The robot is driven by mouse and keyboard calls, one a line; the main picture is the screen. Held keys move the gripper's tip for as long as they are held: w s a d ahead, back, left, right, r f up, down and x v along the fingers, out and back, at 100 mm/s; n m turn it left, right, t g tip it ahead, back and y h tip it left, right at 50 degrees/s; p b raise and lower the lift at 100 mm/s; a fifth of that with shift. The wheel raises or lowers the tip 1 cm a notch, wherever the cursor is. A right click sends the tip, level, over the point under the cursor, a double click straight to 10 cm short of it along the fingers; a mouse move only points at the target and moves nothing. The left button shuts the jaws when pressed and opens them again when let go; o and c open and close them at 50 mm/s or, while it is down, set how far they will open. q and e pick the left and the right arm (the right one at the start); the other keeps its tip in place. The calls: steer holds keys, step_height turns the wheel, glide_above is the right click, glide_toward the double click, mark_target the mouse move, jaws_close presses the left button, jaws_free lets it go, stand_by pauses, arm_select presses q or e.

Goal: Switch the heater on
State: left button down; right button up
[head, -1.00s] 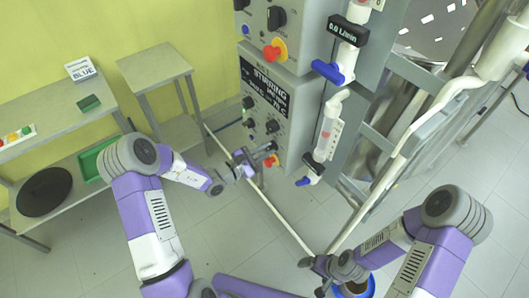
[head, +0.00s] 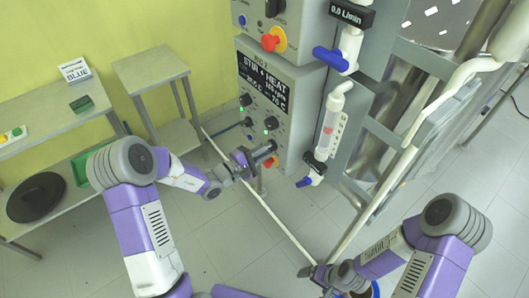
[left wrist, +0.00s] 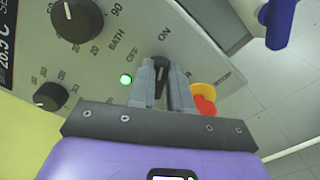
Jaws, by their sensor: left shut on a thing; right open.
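The heater switch (left wrist: 162,72) is a black rotary knob with OFF and ON labels on the grey control panel (left wrist: 195,50). In the left wrist view its tip points toward ON. My left gripper (left wrist: 162,85) is shut on it; the fingers hide its sides. A green lamp (left wrist: 126,78) beside it is lit. In the head view, my left gripper (head: 268,150) is at the panel's lower right. The display (head: 263,80) reads "STIR & HEAT". My right gripper (head: 316,274) is open at the bottom, away from the panel.
A red and yellow stop button (left wrist: 204,103) sits close beside the left fingers. A larger BATH dial (left wrist: 75,18) and a small knob (left wrist: 50,96) are on the panel. A blue-handled valve (head: 305,181) hangs right of it. Side tables (head: 150,68) stand left.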

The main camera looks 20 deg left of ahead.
arm_select(q)
steer(key=c, duration=1.1)
jaws_free()
steer(key=shift+o, duration=0.2)
steer(key=p+v, duration=0.1)
steer(key=v, duration=0.6)
steer(key=shift+s+a, duration=0.2)
steer(key=shift+s, duration=0.05)
